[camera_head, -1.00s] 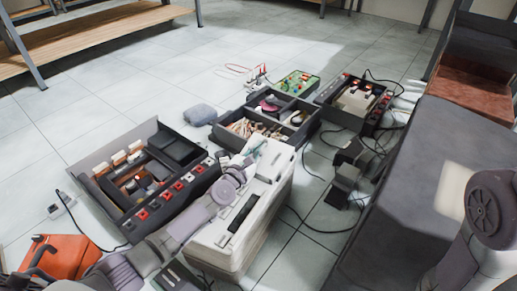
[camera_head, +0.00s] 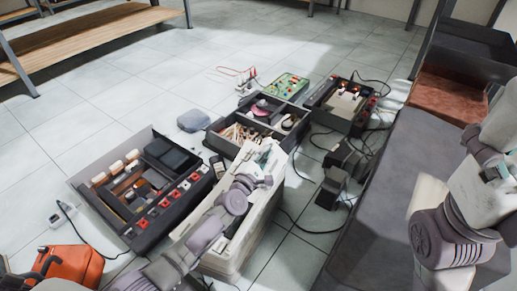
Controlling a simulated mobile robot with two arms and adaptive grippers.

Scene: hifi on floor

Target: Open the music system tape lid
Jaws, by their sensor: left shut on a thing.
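The music system (camera_head: 262,232) is a long pale box on the floor in the middle of the head view. Its top is partly covered by my left arm, which comes in from the lower left. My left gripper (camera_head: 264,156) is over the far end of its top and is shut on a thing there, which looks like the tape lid. The fingers and wrist hide most of that spot, so I cannot tell how far the lid stands up. My right arm shows at the right edge; its gripper is out of view.
A dark case with red buttons (camera_head: 150,222) lies to the left, and an open compartment tray (camera_head: 213,140) stands behind. Another dark device (camera_head: 322,112), a green board (camera_head: 287,84) and loose cables are farther back. An orange box (camera_head: 78,262) is at lower left. A grey surface borders the right.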

